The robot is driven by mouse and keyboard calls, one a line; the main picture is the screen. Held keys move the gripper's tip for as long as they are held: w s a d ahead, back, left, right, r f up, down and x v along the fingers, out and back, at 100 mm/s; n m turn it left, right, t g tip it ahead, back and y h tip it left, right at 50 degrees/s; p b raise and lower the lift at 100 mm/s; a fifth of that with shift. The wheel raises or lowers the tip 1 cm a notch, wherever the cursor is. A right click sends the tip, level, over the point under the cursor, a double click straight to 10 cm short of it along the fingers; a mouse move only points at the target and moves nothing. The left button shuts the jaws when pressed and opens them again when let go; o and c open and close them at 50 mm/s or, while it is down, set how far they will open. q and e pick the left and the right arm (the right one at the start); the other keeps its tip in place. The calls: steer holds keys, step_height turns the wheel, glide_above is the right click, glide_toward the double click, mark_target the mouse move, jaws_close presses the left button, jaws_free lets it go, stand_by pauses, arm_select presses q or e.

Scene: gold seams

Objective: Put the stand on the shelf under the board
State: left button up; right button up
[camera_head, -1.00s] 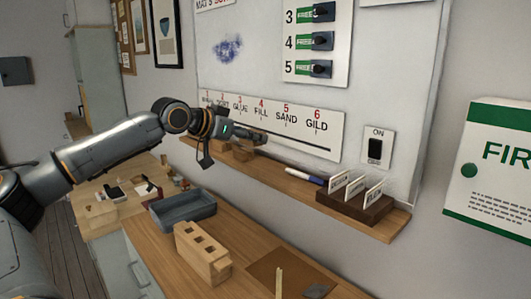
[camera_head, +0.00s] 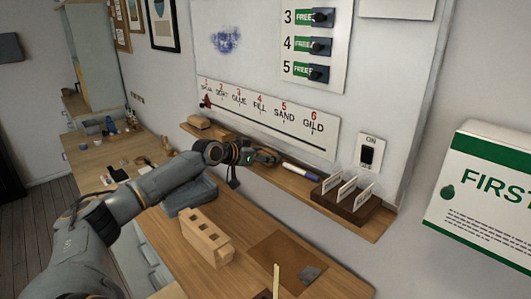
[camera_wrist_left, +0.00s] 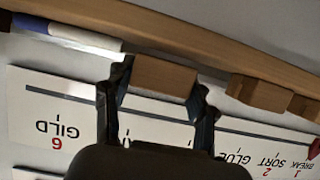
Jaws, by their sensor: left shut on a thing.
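My left gripper (camera_head: 268,158) is just in front of the board's lower edge, close above the wooden shelf (camera_head: 372,228). In the left wrist view the gripper (camera_wrist_left: 160,88) is shut on a small wooden block (camera_wrist_left: 162,77), which I take for the stand. The shelf (camera_wrist_left: 205,35) runs across the top of that view, close to the block; I cannot tell if they touch. In the head view the gripper hides most of the block. The white board (camera_head: 255,75) rises behind the shelf. My right gripper is not in view.
The shelf carries a blue-capped marker (camera_head: 300,171), a dark holder with white cards (camera_head: 340,203), a stepped wooden block (camera_head: 219,134) and another block (camera_head: 200,122). Below is a bench with a blue-grey tray (camera_head: 190,196) and a wooden block with holes (camera_head: 206,238).

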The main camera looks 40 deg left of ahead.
arm_select(q)
steer(key=shift+f, duration=0.55)
steer(key=o, duration=1.2)
steer(key=shift+c, duration=0.2)
